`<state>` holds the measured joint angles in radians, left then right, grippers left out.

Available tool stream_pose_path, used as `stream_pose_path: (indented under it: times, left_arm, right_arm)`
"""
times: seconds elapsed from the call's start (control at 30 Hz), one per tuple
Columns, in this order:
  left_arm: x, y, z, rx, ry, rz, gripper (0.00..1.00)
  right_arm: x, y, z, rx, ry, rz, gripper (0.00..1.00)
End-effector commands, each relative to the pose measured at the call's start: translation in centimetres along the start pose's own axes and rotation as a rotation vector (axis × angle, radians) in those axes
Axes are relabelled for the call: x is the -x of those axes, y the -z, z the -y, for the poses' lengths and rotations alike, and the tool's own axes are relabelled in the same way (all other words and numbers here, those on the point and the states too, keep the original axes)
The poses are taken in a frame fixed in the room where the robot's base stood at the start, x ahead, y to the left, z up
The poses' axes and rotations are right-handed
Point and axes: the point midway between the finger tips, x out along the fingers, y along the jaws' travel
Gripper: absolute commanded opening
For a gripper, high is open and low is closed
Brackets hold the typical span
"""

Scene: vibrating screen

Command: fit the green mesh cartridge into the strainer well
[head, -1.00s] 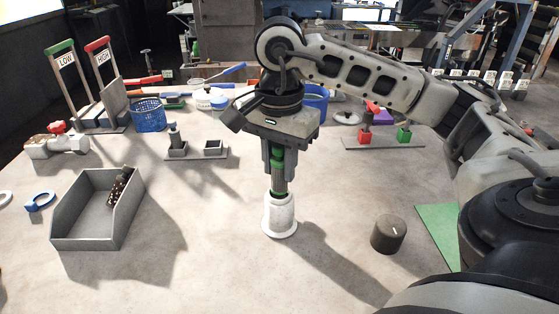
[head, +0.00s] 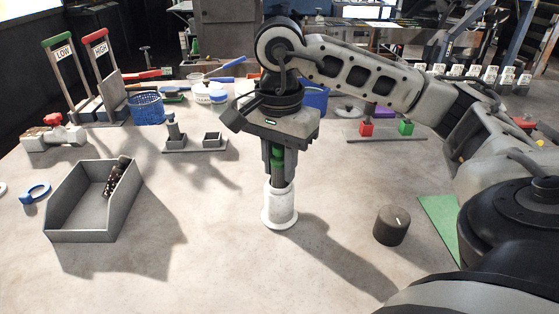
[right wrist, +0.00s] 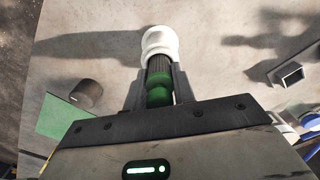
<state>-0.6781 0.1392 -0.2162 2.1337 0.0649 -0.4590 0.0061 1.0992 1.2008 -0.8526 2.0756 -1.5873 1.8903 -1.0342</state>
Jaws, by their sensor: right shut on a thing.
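My right gripper (head: 277,168) points straight down near the middle of the head view, its fingers shut on the green mesh cartridge (head: 276,155). The cartridge is upright, with a green upper part and a dark ribbed lower part; it also shows in the right wrist view (right wrist: 159,78). The white strainer well (head: 281,208), a round cup on a wide flange, stands on the table directly below; it also shows in the right wrist view (right wrist: 160,43). The cartridge's lower end meets the well's mouth; how far inside it sits I cannot tell. My left gripper is not in view.
A grey open bin (head: 82,215) with dark parts stands at left. A dark round knob (head: 391,225) is right of the well, with a green mat (head: 440,225) beyond. A grey socket block (head: 195,146) and a blue basket (head: 146,107) stand behind left. Table around the well is clear.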

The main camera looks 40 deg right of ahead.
Motion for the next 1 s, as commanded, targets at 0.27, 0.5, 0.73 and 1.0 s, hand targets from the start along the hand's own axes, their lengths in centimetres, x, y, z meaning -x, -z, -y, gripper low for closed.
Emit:
stream_pose_path:
  times: [0.27, 0.5, 0.73, 1.0]
  left_arm:
    - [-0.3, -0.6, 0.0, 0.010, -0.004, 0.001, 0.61]
    - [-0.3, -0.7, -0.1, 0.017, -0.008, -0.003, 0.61]
    - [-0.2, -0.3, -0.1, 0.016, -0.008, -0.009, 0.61]
    - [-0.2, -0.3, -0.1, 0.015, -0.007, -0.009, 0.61]
  right_arm:
    - [-0.8, 0.0, 0.0, 0.000, 0.000, 0.000, 0.03]
    - [-1.3, 0.0, 0.0, 0.000, 0.000, 0.000, 0.31]
    - [-1.2, 0.0, 0.0, 0.000, -0.001, 0.000, 0.51]
    - [-0.1, 0.0, 0.1, 0.000, 0.004, 0.000, 0.51]
